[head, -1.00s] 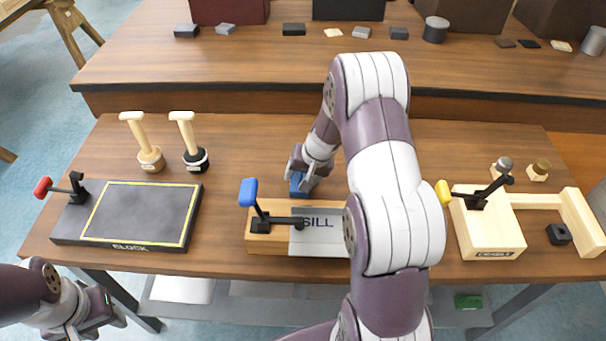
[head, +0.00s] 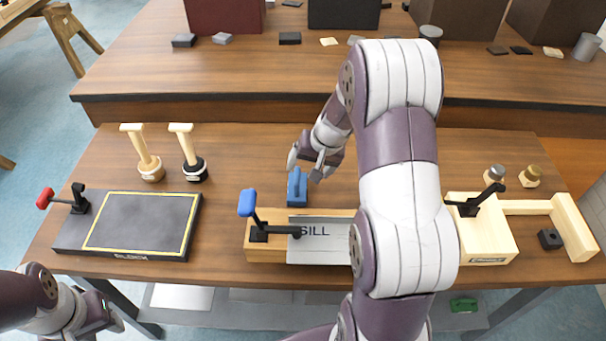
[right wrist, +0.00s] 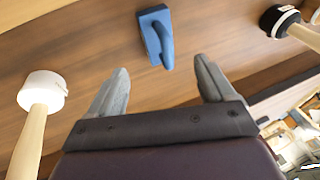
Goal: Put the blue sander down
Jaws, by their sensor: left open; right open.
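The blue sander (head: 297,187) stands on the wooden table, just behind the SILL block (head: 325,228). It also shows in the right wrist view (right wrist: 156,36), beyond the fingertips, with table wood around it. My right gripper (head: 315,166) is above and slightly behind the sander, open and empty. In the right wrist view its two fingers (right wrist: 162,80) are spread, with a clear gap between them and the sander. My left gripper (head: 104,316) is open and empty at the lower left, in front of the table's front edge.
The dark BLOCK board (head: 140,222) with a red-handled clamp (head: 60,198) lies on the left. Two wooden-handled tools (head: 147,155) (head: 190,155) stand behind it. The blue-handled clamp (head: 258,222) is beside the SILL plate. A pale wooden fixture (head: 485,240) is on the right.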

